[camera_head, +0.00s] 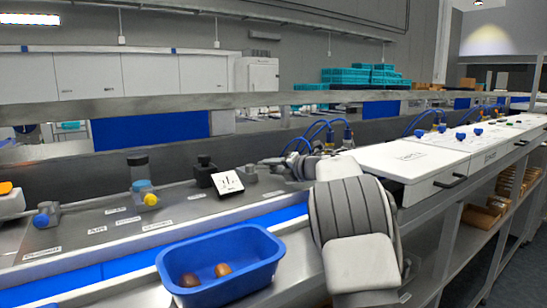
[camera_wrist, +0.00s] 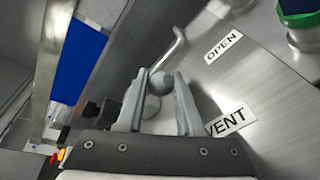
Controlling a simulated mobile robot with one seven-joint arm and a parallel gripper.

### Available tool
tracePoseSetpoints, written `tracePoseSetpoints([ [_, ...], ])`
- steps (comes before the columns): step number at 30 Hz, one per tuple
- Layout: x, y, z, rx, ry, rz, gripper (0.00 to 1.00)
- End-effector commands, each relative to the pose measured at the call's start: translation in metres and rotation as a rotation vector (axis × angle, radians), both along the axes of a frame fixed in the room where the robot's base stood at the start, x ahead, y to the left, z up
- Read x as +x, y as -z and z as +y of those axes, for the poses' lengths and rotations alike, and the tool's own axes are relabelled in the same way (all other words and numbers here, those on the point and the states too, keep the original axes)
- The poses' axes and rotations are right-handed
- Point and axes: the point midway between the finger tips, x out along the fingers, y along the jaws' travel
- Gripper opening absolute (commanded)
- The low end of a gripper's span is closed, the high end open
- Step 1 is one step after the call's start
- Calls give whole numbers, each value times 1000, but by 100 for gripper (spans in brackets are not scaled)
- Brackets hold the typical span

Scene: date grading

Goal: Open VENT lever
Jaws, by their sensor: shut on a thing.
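The VENT lever (camera_wrist: 175,48) is a bent metal rod with a round grey knob (camera_wrist: 159,83) at its end, in the wrist view. My gripper (camera_wrist: 160,76) has its two grey fingers on either side of the knob, shut on it. The VENT label (camera_wrist: 226,122) lies to the right of the fingers, partly covered by one. The OPEN label (camera_wrist: 223,46) is farther up, right of the lever's bend. In the head view my gripper (camera_head: 284,163) is small at the back of the bench, and I cannot make out the lever there.
A blue tub (camera_head: 255,240) with two brown dates stands at the front of the bench. A white card with a black mark (camera_head: 228,183) stands left of my gripper. A green-rimmed part (camera_wrist: 298,20) is at the wrist view's upper right. White lidded boxes (camera_head: 408,158) are right of my arm.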

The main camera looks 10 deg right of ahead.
Motion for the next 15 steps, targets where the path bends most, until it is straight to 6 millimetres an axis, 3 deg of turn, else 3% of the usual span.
tracePoseSetpoints([
  [15,11,4,2,-2,-166,6,0],
])
